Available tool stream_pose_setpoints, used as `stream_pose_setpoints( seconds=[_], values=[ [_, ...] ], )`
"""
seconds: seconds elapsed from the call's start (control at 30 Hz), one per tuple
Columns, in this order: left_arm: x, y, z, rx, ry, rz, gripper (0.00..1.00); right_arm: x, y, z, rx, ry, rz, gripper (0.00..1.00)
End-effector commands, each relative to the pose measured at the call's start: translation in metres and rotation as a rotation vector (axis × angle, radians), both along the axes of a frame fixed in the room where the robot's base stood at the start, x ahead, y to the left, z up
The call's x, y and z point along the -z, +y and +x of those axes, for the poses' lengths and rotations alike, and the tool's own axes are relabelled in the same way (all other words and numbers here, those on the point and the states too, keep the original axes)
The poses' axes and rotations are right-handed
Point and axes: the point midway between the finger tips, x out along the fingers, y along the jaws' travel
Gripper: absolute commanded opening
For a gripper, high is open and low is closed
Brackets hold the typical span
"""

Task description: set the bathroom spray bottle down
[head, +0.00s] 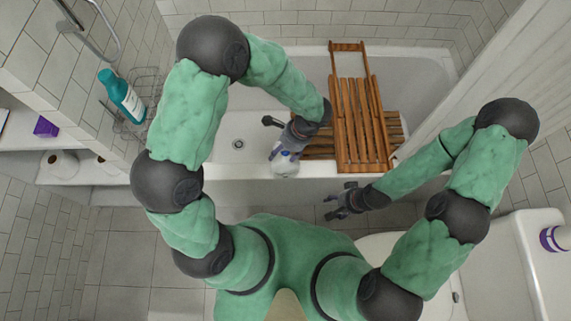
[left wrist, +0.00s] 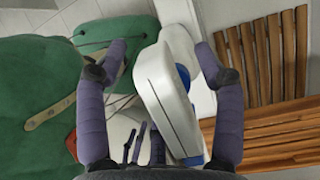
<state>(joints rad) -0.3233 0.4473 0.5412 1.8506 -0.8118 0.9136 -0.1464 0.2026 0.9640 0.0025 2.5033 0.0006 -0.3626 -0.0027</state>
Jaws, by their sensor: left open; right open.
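The white spray bottle (head: 286,165) is at the front rim of the bathtub, just below my left gripper (head: 278,136) in the head view. In the left wrist view its white body with blue parts (left wrist: 165,98) lies between the two spread fingers of my left gripper (left wrist: 160,60). That gripper is open; whether a finger touches the bottle is unclear. The bottle's base is partly hidden, but it appears to rest on the rim. My right gripper (head: 336,204) is open and empty, in front of the tub.
A wooden rack (head: 357,125) lies across the bathtub (head: 420,75), right of the bottle. A teal bottle (head: 122,95) stands in a wire basket (head: 150,85) at the left. A shelf with a purple box (head: 45,127) and paper rolls (head: 62,164) is far left. A toilet stands at right.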

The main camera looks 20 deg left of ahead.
Motion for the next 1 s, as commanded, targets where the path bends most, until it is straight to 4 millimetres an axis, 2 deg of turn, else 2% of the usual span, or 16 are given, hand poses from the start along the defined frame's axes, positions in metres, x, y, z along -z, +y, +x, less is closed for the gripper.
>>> stream_pose_setpoints(
  seconds=[0.2,0.27,0.4,0.47,0.83,1.0],
  values=[
    [0.001,0.001,0.0,0.0,-0.001,-0.001,0.68,0.0,0.0,0.0,0.0,0.0,0.0,0.58],
    [0.001,0.001,0.0,0.0,-0.001,-0.001,0.54,0.0,0.0,0.0,0.0,0.0,0.0,0.58],
    [0.001,0.001,0.0,0.0,0.0,-0.001,0.15,0.0,0.0,0.0,0.0,0.0,0.0,0.58],
    [0.001,0.001,0.0,0.0,0.0,-0.001,0.0,0.0,0.0,0.0,0.0,0.0,0.0,0.58],
    [-0.002,0.001,0.001,-0.001,-0.003,0.0,0.0,-0.002,0.0,0.0,0.0,0.0,0.0,0.58],
    [-0.015,0.001,0.001,-0.001,-0.004,0.0,0.0,-0.009,0.0,0.0,0.0,0.0,0.0,0.58]
  ],
)
